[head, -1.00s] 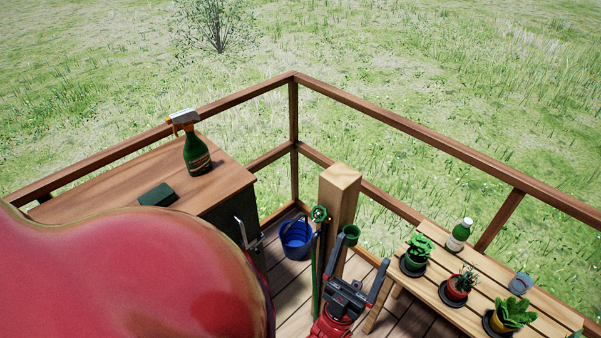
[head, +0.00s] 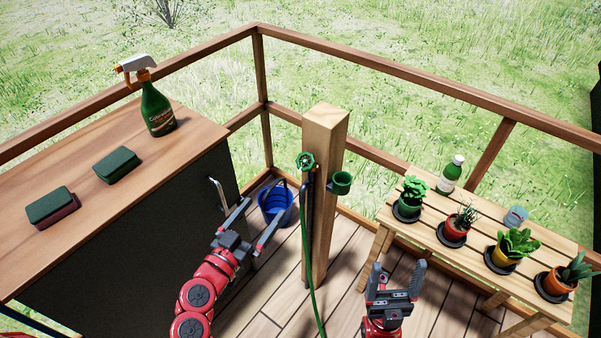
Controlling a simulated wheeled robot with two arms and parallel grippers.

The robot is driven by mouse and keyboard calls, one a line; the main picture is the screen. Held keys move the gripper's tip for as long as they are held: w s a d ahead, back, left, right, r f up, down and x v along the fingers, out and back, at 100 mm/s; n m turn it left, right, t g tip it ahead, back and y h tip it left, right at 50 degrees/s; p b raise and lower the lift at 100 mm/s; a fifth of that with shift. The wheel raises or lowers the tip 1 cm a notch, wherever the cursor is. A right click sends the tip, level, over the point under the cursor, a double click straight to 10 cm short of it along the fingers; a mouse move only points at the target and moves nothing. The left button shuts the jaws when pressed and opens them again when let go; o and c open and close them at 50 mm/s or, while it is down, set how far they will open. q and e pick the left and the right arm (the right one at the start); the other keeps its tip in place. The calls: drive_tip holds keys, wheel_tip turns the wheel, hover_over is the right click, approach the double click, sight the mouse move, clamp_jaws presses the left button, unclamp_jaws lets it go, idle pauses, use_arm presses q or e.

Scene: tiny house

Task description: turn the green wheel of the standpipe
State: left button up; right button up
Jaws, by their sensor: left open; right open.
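The green wheel (head: 306,161) sits at the top of the standpipe, on the left side of a square wooden post (head: 325,140). A green hose (head: 306,250) hangs below it. My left gripper (head: 258,218) is open and empty, lower and to the left of the wheel, apart from it, in front of the blue bucket. My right gripper (head: 396,276) is open and empty, low and to the right of the post, its fingers pointing up in the picture. Nothing covers the wheel.
A cabinet (head: 60,160) with a spray bottle (head: 156,105) and two sponges stands left. A blue bucket (head: 275,205) is on the deck behind. A green cup (head: 342,183) is fixed to the post. A slatted bench (head: 420,228) with potted plants stands right; railing encloses the deck.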

use_arm(q)
drive_tip(key=b, duration=0.5)
approach(304, 163)
drive_tip(key=shift+m+h, duration=0.3)
drive_tip(key=p+x, duration=0.1)
drive_tip(key=x, duration=0.7)
drive_tip(key=shift+w, duration=0.25)
